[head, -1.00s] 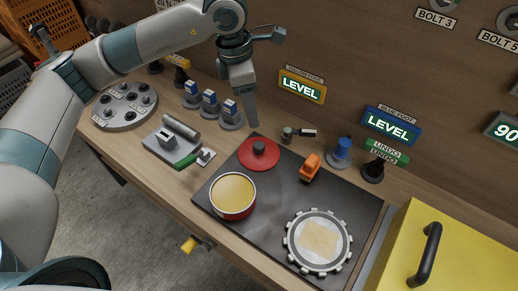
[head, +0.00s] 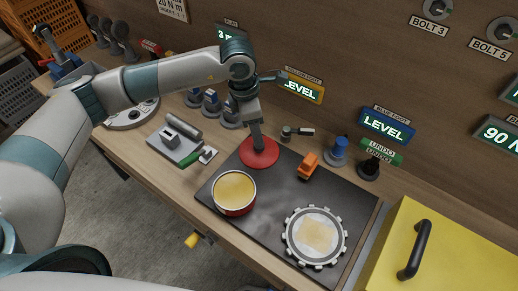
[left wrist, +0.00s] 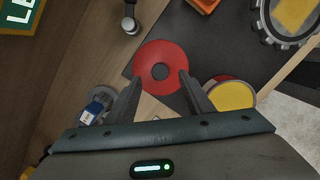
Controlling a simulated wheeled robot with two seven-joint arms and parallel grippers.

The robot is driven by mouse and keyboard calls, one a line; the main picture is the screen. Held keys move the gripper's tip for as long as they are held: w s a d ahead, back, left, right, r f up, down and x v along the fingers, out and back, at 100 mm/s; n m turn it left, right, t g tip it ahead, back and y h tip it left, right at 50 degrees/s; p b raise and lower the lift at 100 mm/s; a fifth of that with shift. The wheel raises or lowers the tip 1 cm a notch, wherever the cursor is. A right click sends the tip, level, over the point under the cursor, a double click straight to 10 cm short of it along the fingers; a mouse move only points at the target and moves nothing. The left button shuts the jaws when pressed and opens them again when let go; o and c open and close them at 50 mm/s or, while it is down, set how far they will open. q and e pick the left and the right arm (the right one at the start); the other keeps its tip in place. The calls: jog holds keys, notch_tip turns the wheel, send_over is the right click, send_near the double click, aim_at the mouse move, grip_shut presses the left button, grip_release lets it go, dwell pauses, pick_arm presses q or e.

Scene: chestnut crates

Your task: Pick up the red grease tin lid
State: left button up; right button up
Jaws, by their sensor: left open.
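The red tin (head: 235,209) with yellow grease stands just in front. My right gripper is not in view.
A toothed ring (head: 317,208) and an orange block (head: 307,165) are on the mat. Blue-topped pieces (head: 211,100) stand behind left. A yellow box (head: 470,240) stands at right.

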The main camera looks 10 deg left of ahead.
aim_at(252, 158)
pick_arm(q)
jog(key=shift+f+p, duration=0.3)
jog(key=shift+p, duration=0.2)
jog(key=f+p, duration=0.2)
jog(key=f, duration=0.1)
jog(key=shift+d+f, duration=0.2)
jog(key=shift+f, duration=0.1)
jog(key=shift+w+f, duration=0.1)
jog(key=shift+f, duration=0.35)
jog(key=c, duration=1.2)
